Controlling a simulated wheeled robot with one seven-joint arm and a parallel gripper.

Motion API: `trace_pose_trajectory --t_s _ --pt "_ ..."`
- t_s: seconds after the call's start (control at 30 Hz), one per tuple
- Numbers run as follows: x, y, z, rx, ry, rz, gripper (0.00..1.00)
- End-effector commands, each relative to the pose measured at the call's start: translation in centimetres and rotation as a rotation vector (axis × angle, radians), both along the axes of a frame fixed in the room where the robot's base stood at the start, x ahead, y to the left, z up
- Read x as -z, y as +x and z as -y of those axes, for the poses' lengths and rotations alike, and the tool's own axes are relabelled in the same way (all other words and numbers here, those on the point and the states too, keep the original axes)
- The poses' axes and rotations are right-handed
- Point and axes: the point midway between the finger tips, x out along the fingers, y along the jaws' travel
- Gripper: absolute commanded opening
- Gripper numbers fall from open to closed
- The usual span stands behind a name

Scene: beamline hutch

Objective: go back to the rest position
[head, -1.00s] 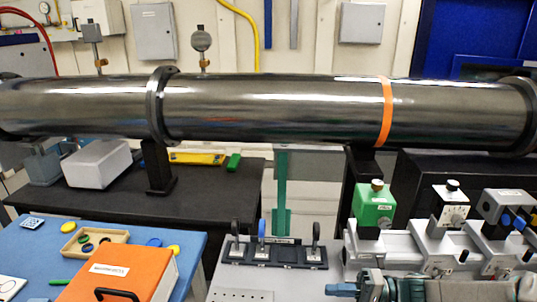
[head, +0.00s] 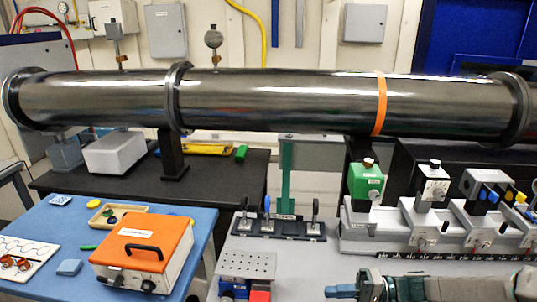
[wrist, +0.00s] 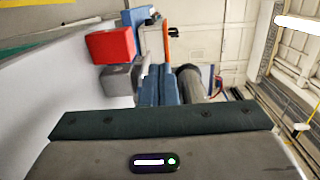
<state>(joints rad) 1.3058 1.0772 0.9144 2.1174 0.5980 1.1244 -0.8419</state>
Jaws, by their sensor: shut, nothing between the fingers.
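My gripper (head: 340,291) shows at the bottom right of the head view, its blue fingers pointing left. The forearm runs off the lower right edge. In the wrist view the two blue fingers (wrist: 158,86) lie side by side, shut with nothing between them. The gripper is low in the picture, in front of the grey bench top (head: 312,262) and the rail, apart from the objects there.
A long dark pipe (head: 280,102) crosses the view. An orange-lidded box (head: 130,240) stands on the blue table (head: 35,222). A rail (head: 385,232) carries several mounts, including a green one (head: 366,182). A red block (head: 260,295) is near the front, also in the wrist view (wrist: 112,45).

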Motion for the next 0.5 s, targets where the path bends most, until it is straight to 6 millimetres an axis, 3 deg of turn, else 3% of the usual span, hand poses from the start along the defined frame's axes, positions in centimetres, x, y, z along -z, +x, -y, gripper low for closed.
trace_pose_trajectory --t_s 0.5 --pt "3.8 -3.1 -2.5 -0.174 -0.33 -0.147 0.0"
